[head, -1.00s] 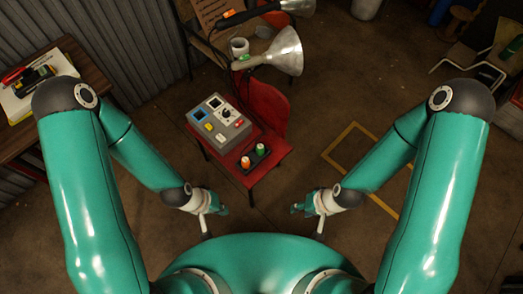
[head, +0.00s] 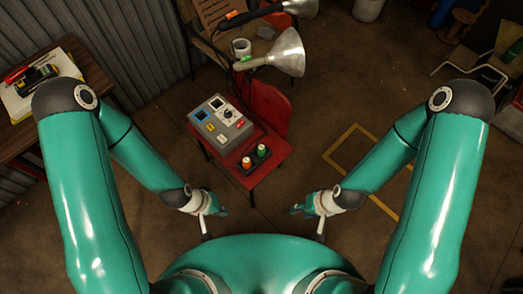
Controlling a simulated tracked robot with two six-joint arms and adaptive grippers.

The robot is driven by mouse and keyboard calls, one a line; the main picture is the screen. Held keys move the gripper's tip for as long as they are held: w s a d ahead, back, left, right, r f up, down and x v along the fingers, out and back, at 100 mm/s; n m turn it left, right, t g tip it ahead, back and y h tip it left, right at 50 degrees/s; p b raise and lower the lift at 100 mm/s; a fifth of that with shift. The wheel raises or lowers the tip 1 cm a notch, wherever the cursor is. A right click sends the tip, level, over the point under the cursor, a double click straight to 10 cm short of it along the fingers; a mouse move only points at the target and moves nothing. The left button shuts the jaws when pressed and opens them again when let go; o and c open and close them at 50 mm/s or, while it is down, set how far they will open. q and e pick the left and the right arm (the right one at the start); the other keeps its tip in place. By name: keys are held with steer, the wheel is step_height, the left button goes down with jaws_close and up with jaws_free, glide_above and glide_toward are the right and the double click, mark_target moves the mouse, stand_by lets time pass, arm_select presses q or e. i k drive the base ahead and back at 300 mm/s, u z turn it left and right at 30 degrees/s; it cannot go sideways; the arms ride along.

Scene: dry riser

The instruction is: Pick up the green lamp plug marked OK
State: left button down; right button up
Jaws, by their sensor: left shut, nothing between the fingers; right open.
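A green plug (head: 261,150) stands in the right side of a black holder (head: 255,158) on the front of a red chair seat. An orange plug (head: 246,162) stands beside it on the left. Any OK marking is too small to read. My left gripper (head: 214,222) is shut and empty, low in the picture, in front of and left of the chair. My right gripper (head: 306,222) is open and empty, in front of and right of the chair. Both grippers are apart from the plugs.
A grey control box (head: 232,137) sits on the red chair (head: 264,110) behind the holder. Lamps with metal shades (head: 287,52) hang over the chair behind. A wooden table (head: 78,60) stands at left. The floor at right, with a yellow outlined square (head: 345,140), is clear.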

mark_target(260, 151)
steer(key=z, duration=0.1)
steer(key=i, duration=0.2)
steer(key=u, duration=2.7)
steer(key=k, duration=1.35)
steer(key=z, duration=1.2)
steer(key=i, duration=1)
